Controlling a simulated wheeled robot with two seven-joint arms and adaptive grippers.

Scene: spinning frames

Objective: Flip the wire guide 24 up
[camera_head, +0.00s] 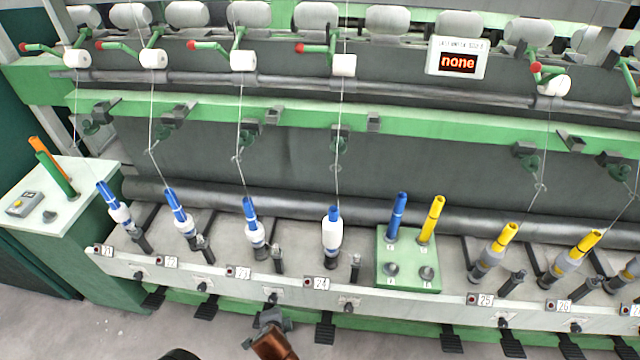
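At station 24 (316,283), a white-wound bobbin with a blue top (332,238) stands nearly upright. Its thread rises past a small dark-green guide piece (340,140) on the front of the green rail to a white roller (344,65). A green lever with a red knob (301,48) sits left of that roller. I cannot tell whether the guide piece is up or down. A grey and copper-brown gripper (266,318), seemingly my left one, shows at the bottom edge, below and left of station 24, apart from the guide. Its fingers are unclear. My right gripper is not in view.
Neighbouring stations hold blue-topped bobbins (256,235) on the left and yellow-topped ones (494,252) on the right. A green holder (409,275) with a blue and a yellow tube stands right of 24. A sign (457,60) reads "none". A side table (80,205) stands at left.

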